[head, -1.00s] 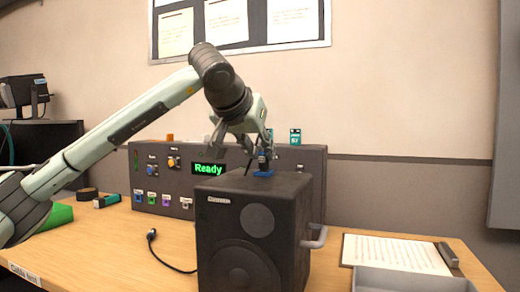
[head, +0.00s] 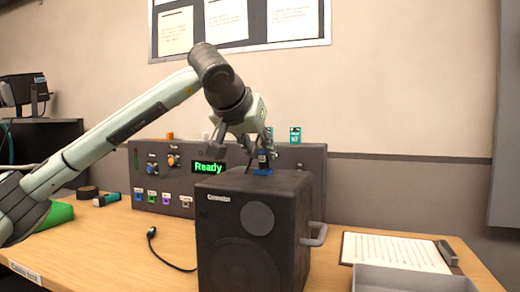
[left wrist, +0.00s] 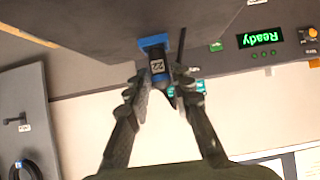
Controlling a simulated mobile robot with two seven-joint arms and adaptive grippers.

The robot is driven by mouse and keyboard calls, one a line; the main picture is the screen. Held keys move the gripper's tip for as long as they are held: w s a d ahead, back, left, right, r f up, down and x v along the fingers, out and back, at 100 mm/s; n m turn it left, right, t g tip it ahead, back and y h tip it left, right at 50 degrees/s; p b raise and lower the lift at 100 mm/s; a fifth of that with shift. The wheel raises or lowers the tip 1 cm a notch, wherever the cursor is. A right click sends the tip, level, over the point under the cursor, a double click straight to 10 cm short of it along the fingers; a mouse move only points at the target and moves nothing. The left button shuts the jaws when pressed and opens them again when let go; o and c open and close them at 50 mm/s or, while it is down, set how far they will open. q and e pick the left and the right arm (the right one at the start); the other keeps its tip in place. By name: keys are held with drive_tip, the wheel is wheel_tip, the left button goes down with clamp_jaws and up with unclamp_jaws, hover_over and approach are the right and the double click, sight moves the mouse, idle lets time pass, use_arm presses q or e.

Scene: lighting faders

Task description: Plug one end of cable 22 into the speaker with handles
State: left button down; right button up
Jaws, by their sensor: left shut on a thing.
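The dark speaker (head: 232,222) stands on the table and has a grey handle (head: 317,234) on its right side. A blue socket (left wrist: 153,41) is on the speaker's top face toward the back. My left gripper (head: 258,152) is above it, with its fingers shut on a black plug marked 22 (left wrist: 158,65). In the left wrist view the plug lines up with the blue socket and its tip meets it. How deep it sits cannot be told. A loose cable end (head: 151,233) lies on the table left of the speaker. My right gripper is not in view.
A grey control panel (head: 160,195) with a green "Ready" display stands behind the speaker. A clipboard (head: 395,252) and a grey tray (head: 412,281) lie at the right. A green object (head: 57,216) and black tape roll (head: 87,192) are at the left.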

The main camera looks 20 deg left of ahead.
use_arm(q)
drive_tip(key=shift+f, duration=0.3)
drive_tip(key=c, duration=1.3)
unclamp_jaws()
drive_tip(key=shift+o, duration=0.2)
drive_tip(key=shift+r, duration=0.1)
drive_tip(key=shift+s+r, duration=0.1)
drive_tip(key=shift+s+r, duration=0.2)
drive_tip(key=shift+s, duration=0.05)
drive_tip(key=v, duration=1.1)
